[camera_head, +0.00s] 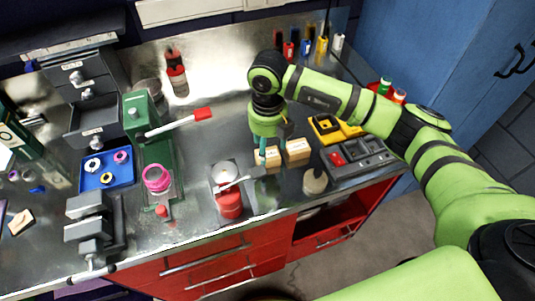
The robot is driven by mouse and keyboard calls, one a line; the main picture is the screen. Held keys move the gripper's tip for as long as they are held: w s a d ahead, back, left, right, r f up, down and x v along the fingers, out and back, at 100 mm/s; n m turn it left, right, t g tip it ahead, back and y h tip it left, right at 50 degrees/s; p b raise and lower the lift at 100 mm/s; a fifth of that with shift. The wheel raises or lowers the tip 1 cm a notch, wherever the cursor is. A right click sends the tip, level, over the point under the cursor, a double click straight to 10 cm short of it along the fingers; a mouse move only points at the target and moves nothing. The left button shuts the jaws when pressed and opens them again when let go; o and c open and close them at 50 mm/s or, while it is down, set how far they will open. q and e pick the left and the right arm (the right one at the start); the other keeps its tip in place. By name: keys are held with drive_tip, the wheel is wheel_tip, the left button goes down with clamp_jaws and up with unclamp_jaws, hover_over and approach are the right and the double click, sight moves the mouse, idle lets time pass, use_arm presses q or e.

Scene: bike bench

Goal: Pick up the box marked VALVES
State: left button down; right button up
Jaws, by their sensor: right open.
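Two small tan cardboard boxes lie side by side near the front of the metal bench, a left one (268,160) and a right one (298,150). Their markings are too small to read, so I cannot tell which one is marked VALVES. My right gripper (272,147) points down at the left box, with its fingers open. One teal fingertip shows in front of that box and partly covers it. I cannot tell whether the fingers touch it. My left gripper is not in view.
A dark grey tray (350,170) and yellow holder (332,128) stand right of the boxes. A cream bottle (314,182) is near the front edge. A red-based can (229,203) stands left, beyond it a green press (145,135) and blue tray (106,170).

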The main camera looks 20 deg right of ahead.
sight(267, 152)
wheel_tip(267, 152, down, 3)
drive_tip(key=shift+f+p, duration=0.1)
drive_tip(key=shift+p, duration=0.55)
drive_tip(key=shift+f, duration=0.2)
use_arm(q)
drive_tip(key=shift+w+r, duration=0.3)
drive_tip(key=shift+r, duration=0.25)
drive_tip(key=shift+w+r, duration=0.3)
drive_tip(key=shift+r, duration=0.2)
use_arm(e)
drive_tip(key=shift+w, duration=0.1)
drive_tip(key=c, duration=1)
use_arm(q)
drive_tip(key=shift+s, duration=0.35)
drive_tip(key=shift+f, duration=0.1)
